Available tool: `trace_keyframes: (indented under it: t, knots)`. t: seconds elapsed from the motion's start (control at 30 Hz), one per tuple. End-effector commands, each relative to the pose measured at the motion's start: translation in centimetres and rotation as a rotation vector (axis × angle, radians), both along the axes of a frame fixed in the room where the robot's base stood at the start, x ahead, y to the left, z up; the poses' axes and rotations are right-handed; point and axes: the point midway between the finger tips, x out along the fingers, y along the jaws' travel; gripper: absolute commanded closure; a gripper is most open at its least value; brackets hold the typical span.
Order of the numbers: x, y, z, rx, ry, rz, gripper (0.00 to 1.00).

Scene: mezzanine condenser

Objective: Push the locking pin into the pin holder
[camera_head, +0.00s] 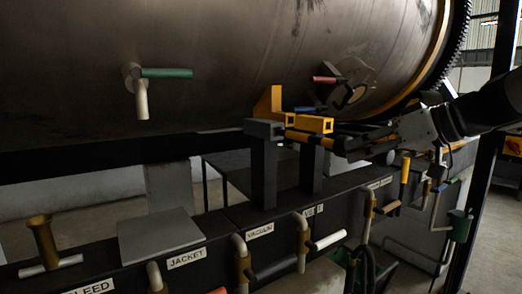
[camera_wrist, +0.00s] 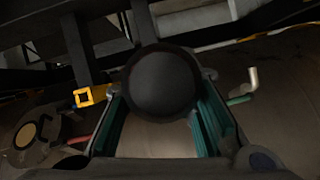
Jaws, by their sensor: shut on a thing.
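My gripper (camera_head: 350,146) reaches in from the right in the camera_head view. In the camera_wrist view its green-padded fingers (camera_wrist: 165,122) are closed on either side of a dark round knob (camera_wrist: 163,84), which seems to be the end of the locking pin. A yellow-and-black bar (camera_head: 298,135), likely the pin's shaft, runs left from my fingertips, over the dark posts. A yellow square tube (camera_head: 315,124) lies just behind it; its open end (camera_wrist: 84,96) shows in the camera_wrist view. I cannot tell which part is the pin holder. The knob hides the pin's far end.
A large grey vessel (camera_head: 200,60) fills the back, with a green-handled valve (camera_head: 165,73) and a red handle (camera_head: 324,80). Two dark posts (camera_head: 264,172) stand below the bar. A labelled panel with several valve handles (camera_head: 328,240) runs along the front.

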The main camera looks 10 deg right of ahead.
Motion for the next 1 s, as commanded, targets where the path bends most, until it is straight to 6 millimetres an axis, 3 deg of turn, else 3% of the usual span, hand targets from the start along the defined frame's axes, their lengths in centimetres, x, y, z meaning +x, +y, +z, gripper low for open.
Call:
trace_keyframes:
  t: [1.0]
  knots:
    - [5.0,1.8,0.1,-0.001,-0.004,0.0,1.0]
